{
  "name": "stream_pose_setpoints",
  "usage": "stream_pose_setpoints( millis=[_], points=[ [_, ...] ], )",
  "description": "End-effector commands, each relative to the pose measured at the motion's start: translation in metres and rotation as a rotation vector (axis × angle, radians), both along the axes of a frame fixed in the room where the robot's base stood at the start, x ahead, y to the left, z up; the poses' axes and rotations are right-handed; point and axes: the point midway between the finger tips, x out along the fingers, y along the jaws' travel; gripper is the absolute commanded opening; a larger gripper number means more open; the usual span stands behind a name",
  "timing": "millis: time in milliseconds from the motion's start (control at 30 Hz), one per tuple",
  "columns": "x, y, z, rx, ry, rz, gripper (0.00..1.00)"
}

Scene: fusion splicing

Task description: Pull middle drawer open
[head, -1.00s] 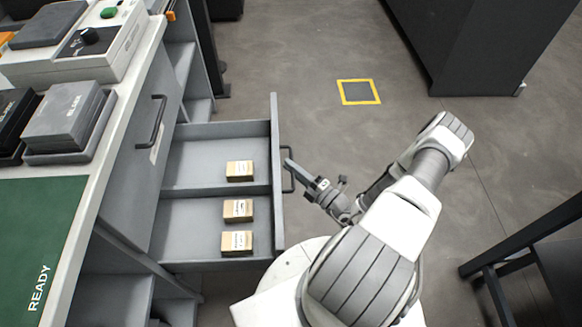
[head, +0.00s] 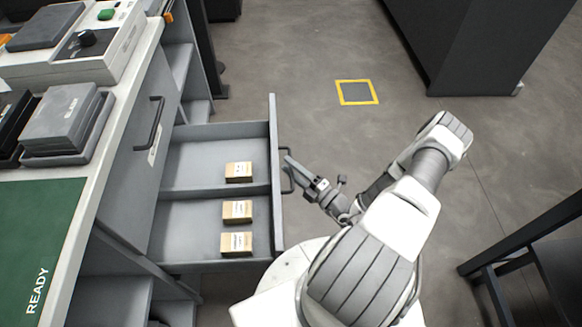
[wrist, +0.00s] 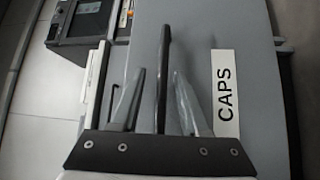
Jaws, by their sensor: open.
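The middle drawer (head: 276,190) stands pulled well out from under the counter in the head view. Its inside shows a divider and three small cardboard boxes (head: 238,212). Its dark bar handle (head: 288,170) is on the outer face. My gripper (head: 289,164) is at this handle. In the wrist view my gripper (wrist: 160,100) is open, with its two fingers on either side of the handle bar (wrist: 164,75) and gaps visible beside it. The drawer front carries a white label (wrist: 225,93) reading "CAPS".
Another handled front (head: 150,125) is above the drawer. A dark frame (head: 530,250) stands at lower right. Open floor lies beyond the drawer.

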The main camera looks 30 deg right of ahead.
Motion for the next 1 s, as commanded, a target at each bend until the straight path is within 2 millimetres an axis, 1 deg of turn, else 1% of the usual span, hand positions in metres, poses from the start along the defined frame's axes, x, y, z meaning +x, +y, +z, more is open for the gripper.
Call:
stream_pose_setpoints(
  millis=[167,233,267,533,567,600,800,1000],
  points=[
    [0.001,-0.001,0.031,-0.001,-0.002,-0.002,0.45],
    [0.001,-0.001,0.049,0.001,-0.006,-0.001,0.45],
    [-0.004,-0.007,0.050,-0.001,-0.005,-0.003,0.56],
    [-0.047,-0.049,0.088,0.002,-0.008,-0.005,0.56],
    [-0.051,-0.053,0.091,0.003,-0.009,-0.004,0.54],
    [-0.056,-0.058,0.096,0.002,-0.009,-0.005,0.45],
    [-0.075,-0.076,0.107,0.001,-0.005,-0.002,0.45],
    [-0.082,-0.083,0.109,0.001,-0.003,-0.001,0.45]
  ],
)
